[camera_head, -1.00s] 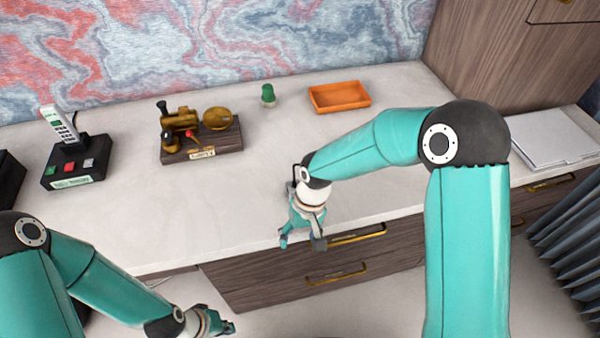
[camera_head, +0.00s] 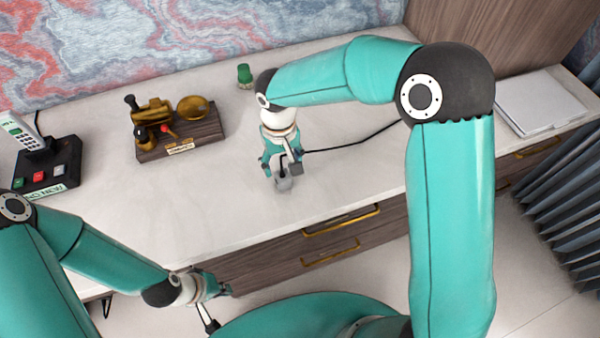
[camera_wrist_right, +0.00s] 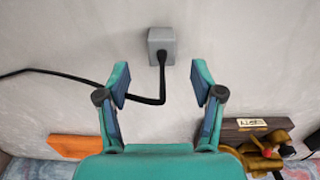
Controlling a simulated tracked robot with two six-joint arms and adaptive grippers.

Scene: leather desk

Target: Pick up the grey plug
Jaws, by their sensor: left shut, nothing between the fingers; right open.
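The grey plug (camera_head: 284,183) is a small block on the desk near its front edge, with a black cable. In the right wrist view the plug (camera_wrist_right: 161,36) sits just beyond my fingertips, roughly centred between them, and the cable enters its near side. My right gripper (camera_head: 282,166) is over the desk at the plug; it is open and empty in the right wrist view (camera_wrist_right: 161,80), with the fingers not touching the plug. In the head view the fingers partly cover the plug. My left gripper (camera_head: 224,291) is shut and empty, low in front of the desk.
The black cable (camera_head: 350,144) runs right across the desk. A brass model on a wooden base (camera_head: 182,138), a phone on a black stand (camera_head: 45,170) and a green object (camera_head: 245,76) stand behind or left. An orange tray (camera_wrist_right: 72,146) shows in the right wrist view. Papers (camera_head: 540,100) lie far right.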

